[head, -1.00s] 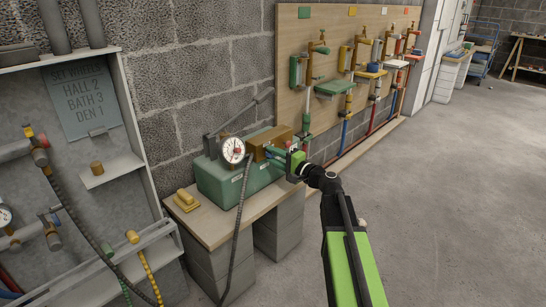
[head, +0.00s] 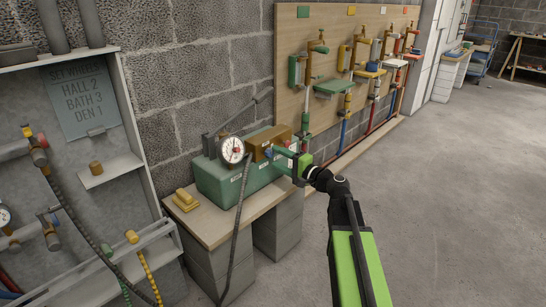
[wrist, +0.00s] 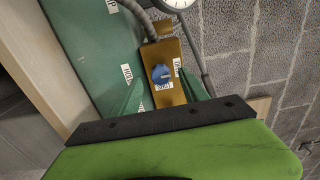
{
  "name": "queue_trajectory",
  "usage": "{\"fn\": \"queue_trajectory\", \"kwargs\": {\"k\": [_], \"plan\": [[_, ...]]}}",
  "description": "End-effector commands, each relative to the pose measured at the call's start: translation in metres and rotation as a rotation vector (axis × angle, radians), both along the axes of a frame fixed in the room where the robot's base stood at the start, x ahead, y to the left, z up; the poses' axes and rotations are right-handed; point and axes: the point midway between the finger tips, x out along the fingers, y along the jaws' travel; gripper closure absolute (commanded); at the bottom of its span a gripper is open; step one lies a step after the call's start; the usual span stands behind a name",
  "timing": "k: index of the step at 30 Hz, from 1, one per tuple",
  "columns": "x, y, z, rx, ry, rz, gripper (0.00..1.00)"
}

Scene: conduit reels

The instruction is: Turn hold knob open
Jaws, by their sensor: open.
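The hold knob (wrist: 161,73) is a round blue knob with a pale line on a brass-coloured block (wrist: 163,55). In the head view this block (head: 267,141) sits on the green pump box (head: 215,183). Small white labels surround the knob; I cannot read them surely. My gripper (wrist: 163,88) is open, its green fingers pointing at the block, one to each side below the knob. Nothing is held between them, and the knob seems clear of both. In the head view my gripper (head: 277,155) is at the right of the block.
A dial gauge (head: 231,150) with a black hose stands left of the block. The box rests on a wooden bench (head: 212,232) with a yellow item (head: 185,200). A pipe board (head: 290,70) hangs behind. The floor at right is clear.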

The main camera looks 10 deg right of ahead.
Motion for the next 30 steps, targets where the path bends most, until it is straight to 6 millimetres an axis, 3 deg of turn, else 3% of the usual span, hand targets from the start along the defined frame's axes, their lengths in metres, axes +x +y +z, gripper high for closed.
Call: {"fn": "queue_trajectory", "kwargs": {"k": [1, 9, 15, 20, 30], "plan": [[-0.015, -0.008, 0.000, 0.000, 0.000, -0.004, 0.48], [-0.077, -0.053, 0.000, 0.000, 0.000, -0.003, 0.48], [-0.107, -0.076, 0.000, -0.001, -0.001, -0.002, 0.48], [-0.116, -0.083, 0.000, -0.001, -0.001, 0.000, 0.48], [-0.116, -0.083, 0.000, -0.001, -0.001, 0.001, 0.48]]}}
